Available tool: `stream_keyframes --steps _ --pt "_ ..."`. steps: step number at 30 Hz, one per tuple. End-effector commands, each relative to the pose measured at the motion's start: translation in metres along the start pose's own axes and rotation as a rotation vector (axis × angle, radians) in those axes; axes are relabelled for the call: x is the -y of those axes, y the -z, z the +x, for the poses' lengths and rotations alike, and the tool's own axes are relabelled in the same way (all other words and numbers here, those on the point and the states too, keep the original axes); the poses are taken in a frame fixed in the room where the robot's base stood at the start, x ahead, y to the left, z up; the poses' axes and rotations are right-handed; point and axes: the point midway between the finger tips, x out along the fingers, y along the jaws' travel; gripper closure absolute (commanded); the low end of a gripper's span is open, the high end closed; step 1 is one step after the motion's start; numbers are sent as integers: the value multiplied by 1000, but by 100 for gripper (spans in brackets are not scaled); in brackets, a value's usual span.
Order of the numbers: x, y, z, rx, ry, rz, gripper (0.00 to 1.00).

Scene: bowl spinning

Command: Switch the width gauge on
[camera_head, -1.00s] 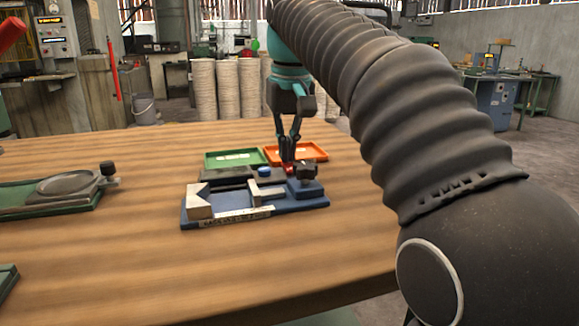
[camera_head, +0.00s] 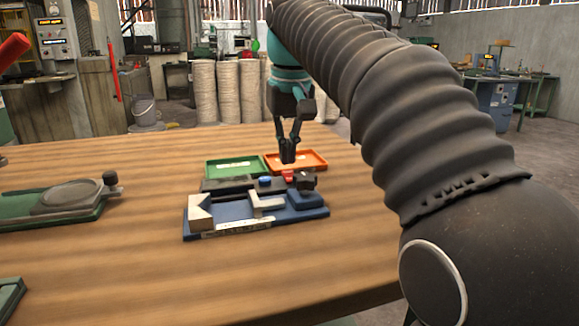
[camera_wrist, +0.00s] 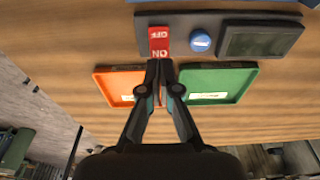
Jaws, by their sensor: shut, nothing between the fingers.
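The width gauge (camera_head: 236,225) lies on the table, with a blue base, pale metal jaws and a dark panel behind them. In the wrist view, the panel (camera_wrist: 145,35) carries a red rocker switch (camera_wrist: 159,42) marked OFF and ON, a blue button (camera_wrist: 200,41) and a dark display (camera_wrist: 262,39). I cannot tell which side of the rocker is pressed in. The display shows no readable figures. My gripper (camera_head: 288,156) is shut and empty, just behind the red switch; in the wrist view its fingertips (camera_wrist: 160,66) are close to the ON end. Contact is not clear.
A green tray (camera_head: 209,174) and an orange tray (camera_head: 322,164) lie behind the gauge, under or near my gripper. A green fixture with a round plate (camera_head: 70,195) stands at the left.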

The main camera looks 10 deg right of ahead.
Motion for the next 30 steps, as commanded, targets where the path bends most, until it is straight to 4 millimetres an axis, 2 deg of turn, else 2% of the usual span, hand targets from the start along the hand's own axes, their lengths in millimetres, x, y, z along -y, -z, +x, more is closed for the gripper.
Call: stream_keyframes --steps 1,18,30 --pt "0 1 -7 0 0 0 100" --pt "0 7 -42 -2 0 0 100" --pt "0 7 -49 -1 0 0 100"
